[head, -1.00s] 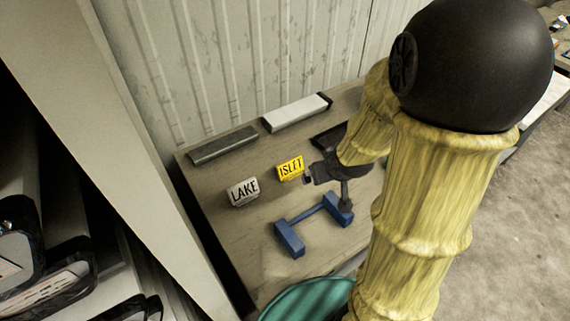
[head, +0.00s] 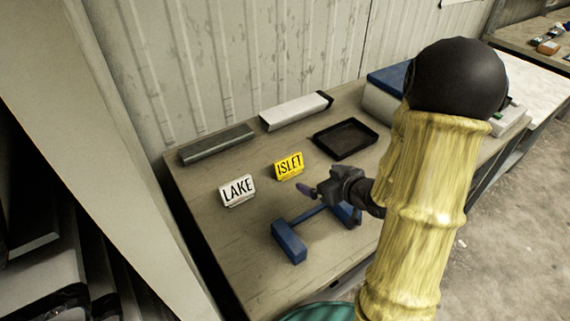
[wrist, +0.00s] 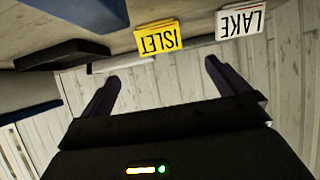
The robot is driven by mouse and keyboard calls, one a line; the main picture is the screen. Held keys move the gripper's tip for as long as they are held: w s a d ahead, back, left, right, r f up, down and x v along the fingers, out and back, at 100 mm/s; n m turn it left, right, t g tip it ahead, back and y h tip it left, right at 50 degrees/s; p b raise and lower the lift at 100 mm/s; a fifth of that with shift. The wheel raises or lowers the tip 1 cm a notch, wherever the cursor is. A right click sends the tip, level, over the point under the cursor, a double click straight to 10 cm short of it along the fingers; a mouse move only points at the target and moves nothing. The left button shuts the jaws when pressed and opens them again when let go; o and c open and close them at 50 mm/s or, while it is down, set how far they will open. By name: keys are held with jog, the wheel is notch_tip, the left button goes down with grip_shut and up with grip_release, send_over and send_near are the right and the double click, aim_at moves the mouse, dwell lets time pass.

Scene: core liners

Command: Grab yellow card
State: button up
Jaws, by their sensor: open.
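The yellow card (head: 289,166) reads ISLET and stands upright on the wooden table (head: 235,245). It shows upside down between and beyond the fingers in the wrist view (wrist: 158,37). A white card (head: 237,189) reading LAKE stands to its left in the head view; the wrist view shows it too (wrist: 240,22). My gripper (head: 312,193) is to the right of and nearer than the yellow card, apart from it. In the wrist view my gripper (wrist: 160,78) has its two dark fingers spread wide with nothing between them.
A blue stand with a crossbar (head: 289,243) lies just below my gripper. A black tray (head: 346,138), a white-topped block (head: 296,110) and a grey bar (head: 216,144) sit behind the cards. A blue-lidded box (head: 388,80) is at the back right. The table's front left is clear.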

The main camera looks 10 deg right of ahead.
jog(key=shift+w, duration=0.1)
send_near(289, 164)
jog(key=x, duration=0.5)
jog(key=shift+f+p, duration=0.3)
jog(key=shift+f, duration=0.05)
jog(key=shift+w+a, duration=0.1)
jog(key=shift+w, duration=0.2)
jog(key=p+x, duration=0.1)
jog(key=x, duration=0.3)
jog(key=shift+w, duration=0.25)
jog(key=c, duration=0.7)
